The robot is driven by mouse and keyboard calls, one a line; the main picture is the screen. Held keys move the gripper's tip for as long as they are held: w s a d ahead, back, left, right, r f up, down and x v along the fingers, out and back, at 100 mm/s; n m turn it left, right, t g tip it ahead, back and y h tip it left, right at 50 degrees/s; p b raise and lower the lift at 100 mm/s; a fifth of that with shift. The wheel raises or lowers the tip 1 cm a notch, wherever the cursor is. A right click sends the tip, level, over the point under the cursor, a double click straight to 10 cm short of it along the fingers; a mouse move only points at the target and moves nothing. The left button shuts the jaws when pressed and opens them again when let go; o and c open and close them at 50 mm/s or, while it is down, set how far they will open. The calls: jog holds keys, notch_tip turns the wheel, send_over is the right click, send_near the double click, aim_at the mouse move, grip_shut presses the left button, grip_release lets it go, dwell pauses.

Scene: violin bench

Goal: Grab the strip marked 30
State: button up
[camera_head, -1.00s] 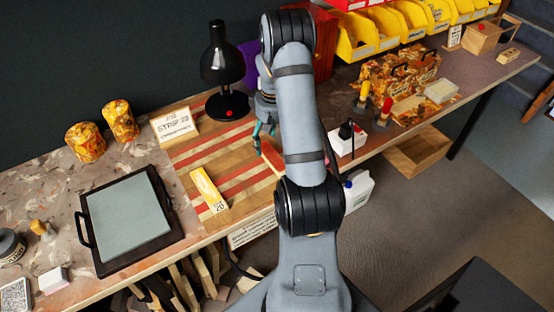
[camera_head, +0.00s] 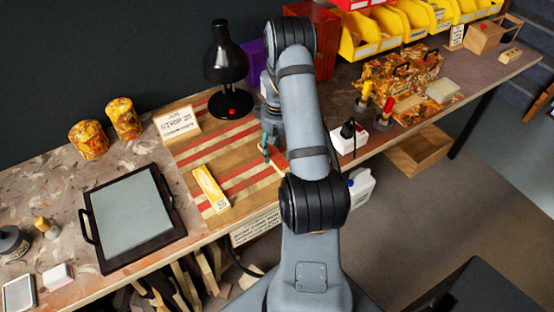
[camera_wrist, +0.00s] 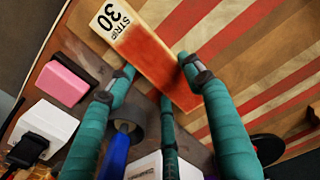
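The strip marked 30 (camera_wrist: 150,55) is a red-orange bar with a white label in the wrist view. It lies flat on the striped board, and its label end is at the upper left. In the head view it shows as a short red piece (camera_head: 277,157), partly hidden by my arm. My gripper (camera_wrist: 157,72) has teal fingers, open, with tips on either side of the strip; a third finger is near its lower edge. I cannot tell whether they touch it. In the head view my gripper (camera_head: 265,149) is low over the board, beside the strip.
A yellow strip marked 20 (camera_head: 210,188) lies on the striped board (camera_head: 236,160). A black lamp (camera_head: 228,75) and a sign (camera_head: 177,123) stand behind. A dark tray (camera_head: 132,220) is at the left. A pink block (camera_wrist: 68,78) and white box (camera_wrist: 45,125) are near the strip.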

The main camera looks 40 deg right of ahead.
jog(key=c, duration=0.6)
jog(key=shift+c, duration=0.3)
jog(key=shift+r, duration=0.1)
